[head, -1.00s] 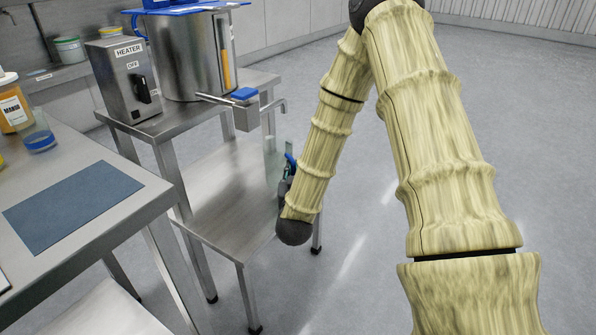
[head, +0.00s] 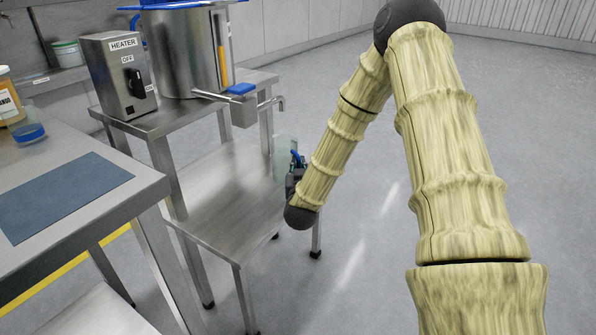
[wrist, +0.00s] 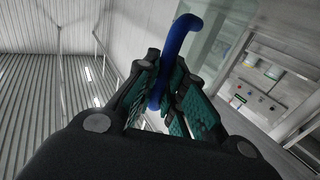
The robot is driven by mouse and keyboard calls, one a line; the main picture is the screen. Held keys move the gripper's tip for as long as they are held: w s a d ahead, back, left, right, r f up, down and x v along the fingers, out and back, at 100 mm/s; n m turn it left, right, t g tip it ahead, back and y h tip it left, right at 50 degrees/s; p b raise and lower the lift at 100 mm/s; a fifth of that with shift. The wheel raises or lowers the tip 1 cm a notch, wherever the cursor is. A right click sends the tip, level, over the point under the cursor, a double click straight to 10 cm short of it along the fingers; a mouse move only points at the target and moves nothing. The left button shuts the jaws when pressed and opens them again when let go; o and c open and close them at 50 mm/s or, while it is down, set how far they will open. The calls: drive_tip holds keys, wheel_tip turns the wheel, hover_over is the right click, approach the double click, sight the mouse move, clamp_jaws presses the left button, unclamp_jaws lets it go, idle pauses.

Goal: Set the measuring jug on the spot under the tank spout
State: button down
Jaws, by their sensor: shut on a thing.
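The measuring jug (head: 281,158) is a clear, pale vessel with a blue handle. My gripper (head: 297,163) is shut on that handle, at the right end of the steel lower shelf (head: 215,200) in the head view. In the wrist view the blue handle (wrist: 180,42) runs between the fingers (wrist: 165,92), and the jug's clear wall (wrist: 208,42) stands beyond it. The tank (head: 186,60) has a thin spout (head: 278,102), and the jug shows below it in the picture. I cannot tell whether the jug touches the shelf. No marked spot shows there; my arm hides part of this area.
A heater box (head: 118,75) stands beside the tank on the upper shelf. A worktable at left carries a blue-grey mat (head: 60,195) and a blue-based container (head: 28,132). The visible lower shelf is bare. Steel legs frame the stand; open floor lies right.

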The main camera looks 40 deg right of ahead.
drive_tip(key=shift+a+r, duration=0.1)
drive_tip(key=c, duration=1.5)
unclamp_jaws()
drive_tip(key=p+v, duration=0.2)
drive_tip(key=v, duration=1)
drive_tip(key=shift+p, duration=0.4)
